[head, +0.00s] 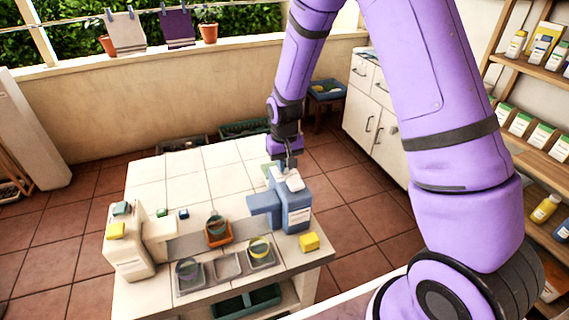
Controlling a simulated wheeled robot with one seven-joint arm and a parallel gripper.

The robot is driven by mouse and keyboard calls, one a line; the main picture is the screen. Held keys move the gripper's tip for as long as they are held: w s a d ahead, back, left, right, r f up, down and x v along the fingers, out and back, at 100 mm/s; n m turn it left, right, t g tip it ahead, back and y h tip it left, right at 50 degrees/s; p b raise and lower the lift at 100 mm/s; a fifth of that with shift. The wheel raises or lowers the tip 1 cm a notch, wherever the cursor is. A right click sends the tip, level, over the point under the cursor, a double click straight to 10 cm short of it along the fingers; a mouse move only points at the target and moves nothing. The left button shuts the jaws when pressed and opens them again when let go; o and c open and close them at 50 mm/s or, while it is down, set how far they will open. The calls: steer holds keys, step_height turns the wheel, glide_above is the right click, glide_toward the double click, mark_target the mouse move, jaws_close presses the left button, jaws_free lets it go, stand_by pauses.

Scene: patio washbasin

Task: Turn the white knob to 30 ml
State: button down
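A blue dispenser (298,212) with a white label stands at the right end of the tiled counter. A small white piece (295,184) on its top looks like the white knob, though its marks are too small to read. My gripper (286,166) points down at the top of the blue dispenser, close behind the white piece. I cannot tell whether it touches anything or how far its fingers are apart. A cream dispenser (125,255) stands at the left end, with a yellow piece (116,231) and a teal piece (122,208) on top.
An orange-brown container (218,231) holds a cup between the dispensers. A tray (228,265) in front holds two more cups. A yellow block (309,242) and small teal and blue blocks lie on the counter (185,165). Its back left is clear. Shelves with bottles stand at right.

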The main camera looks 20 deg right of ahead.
steer(key=shift+n, duration=0.3)
steer(key=n, duration=0.4)
steer(key=shift+n, duration=2.1)
steer(key=c, duration=1.1)
jaws_free()
step_height(320, 180, up, 11)
steer(key=shift+f, duration=0.1)
